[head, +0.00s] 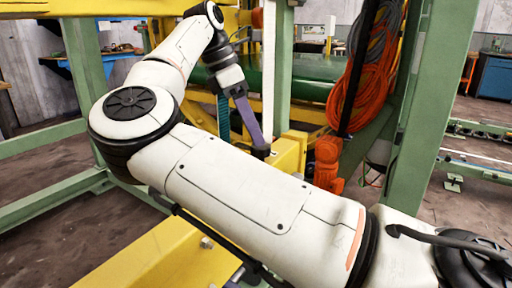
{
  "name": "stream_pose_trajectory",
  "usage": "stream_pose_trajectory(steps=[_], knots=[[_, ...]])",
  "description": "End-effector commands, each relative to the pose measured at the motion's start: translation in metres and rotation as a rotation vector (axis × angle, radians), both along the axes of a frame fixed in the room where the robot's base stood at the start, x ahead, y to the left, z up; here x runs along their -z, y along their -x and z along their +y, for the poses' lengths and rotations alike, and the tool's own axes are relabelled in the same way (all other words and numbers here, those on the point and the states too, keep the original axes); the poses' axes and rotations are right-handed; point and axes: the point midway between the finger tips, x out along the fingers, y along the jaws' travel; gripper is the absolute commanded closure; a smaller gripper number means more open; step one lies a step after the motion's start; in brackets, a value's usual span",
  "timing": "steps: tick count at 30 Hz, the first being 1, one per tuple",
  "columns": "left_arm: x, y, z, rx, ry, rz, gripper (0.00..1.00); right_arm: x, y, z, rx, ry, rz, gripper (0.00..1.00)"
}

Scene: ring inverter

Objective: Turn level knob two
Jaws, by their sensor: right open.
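My right gripper (242,140) hangs beside a yellow beam, with its fingers pointing down. One finger looks teal and the other purple, and they stand apart with nothing visible between them. The purple finger's dark tip is close to the yellow beam (289,155); I cannot tell whether they touch. I cannot make out level knob two; my right arm covers much of the area in front. My left gripper is not in view.
Green posts (408,125) and low green rails (45,138) frame the space. Orange cable coils (362,85) hang right of the gripper. A green roller or panel (312,78) lies behind it. A yellow beam (165,258) runs below my arm. Bare floor shows at left.

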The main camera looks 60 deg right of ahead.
Motion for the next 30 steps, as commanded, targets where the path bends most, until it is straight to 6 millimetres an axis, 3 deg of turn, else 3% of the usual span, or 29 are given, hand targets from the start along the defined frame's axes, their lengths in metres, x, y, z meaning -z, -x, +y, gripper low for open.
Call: stream_pose_trajectory(steps=[1, 6, 18, 20, 26, 30], knots=[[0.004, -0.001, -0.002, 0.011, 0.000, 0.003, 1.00, 0.013, 0.003, -0.002, 0.000, -0.001, 0.001, 0.45], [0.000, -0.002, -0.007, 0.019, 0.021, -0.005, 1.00, 0.031, 0.009, -0.008, 0.000, 0.000, 0.000, 0.45], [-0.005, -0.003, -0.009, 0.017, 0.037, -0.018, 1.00, 0.038, 0.011, -0.011, -0.001, 0.001, 0.000, 0.45], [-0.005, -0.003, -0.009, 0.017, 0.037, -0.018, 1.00, 0.038, 0.011, -0.011, -0.001, 0.001, 0.000, 0.51], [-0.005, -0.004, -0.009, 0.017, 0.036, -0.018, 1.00, 0.038, 0.011, -0.011, -0.001, 0.001, 0.000, 0.85], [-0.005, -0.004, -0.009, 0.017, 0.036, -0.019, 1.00, 0.038, 0.011, -0.011, -0.004, 0.001, 0.000, 0.85]])
